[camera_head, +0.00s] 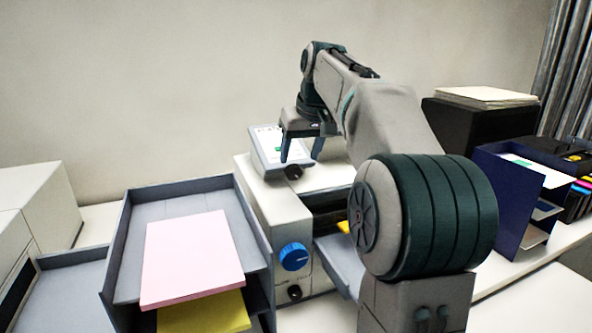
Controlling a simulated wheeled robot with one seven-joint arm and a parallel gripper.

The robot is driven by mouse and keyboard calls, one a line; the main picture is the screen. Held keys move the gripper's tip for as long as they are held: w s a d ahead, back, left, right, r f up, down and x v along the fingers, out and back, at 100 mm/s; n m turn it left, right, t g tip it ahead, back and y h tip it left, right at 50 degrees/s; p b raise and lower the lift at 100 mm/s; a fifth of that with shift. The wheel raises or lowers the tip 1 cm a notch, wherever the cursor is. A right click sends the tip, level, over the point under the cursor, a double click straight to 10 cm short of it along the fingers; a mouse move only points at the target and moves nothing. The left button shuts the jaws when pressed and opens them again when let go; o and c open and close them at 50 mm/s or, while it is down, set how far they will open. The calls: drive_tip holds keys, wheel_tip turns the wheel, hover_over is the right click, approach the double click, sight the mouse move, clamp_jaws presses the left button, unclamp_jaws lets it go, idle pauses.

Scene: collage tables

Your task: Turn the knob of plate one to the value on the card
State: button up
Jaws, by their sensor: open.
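My gripper (300,157) points down with its two fingers apart and nothing seen between them. It appears in front of a small tilted grey panel (262,157) with a white face and a green mark, on top of a white machine (264,205). A black knob (293,173) shows at the panel's lower right, just below the fingertips; I cannot tell whether they touch it. A blue knob (293,256) with a light scale is on the machine's front, with another black knob (295,293) below. No plate number or card value is readable.
A grey tray stack (118,262) with pink paper (192,260) and yellow paper (205,314) stands front left. A dark blue file holder (496,193) and a black box (470,124) with papers stand right. My arm hides part of the middle.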

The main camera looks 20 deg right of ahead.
sight(296, 171)
drive_tip(key=x, duration=0.5)
drive_tip(key=shift+f, duration=0.4)
drive_tip(key=c, duration=1)
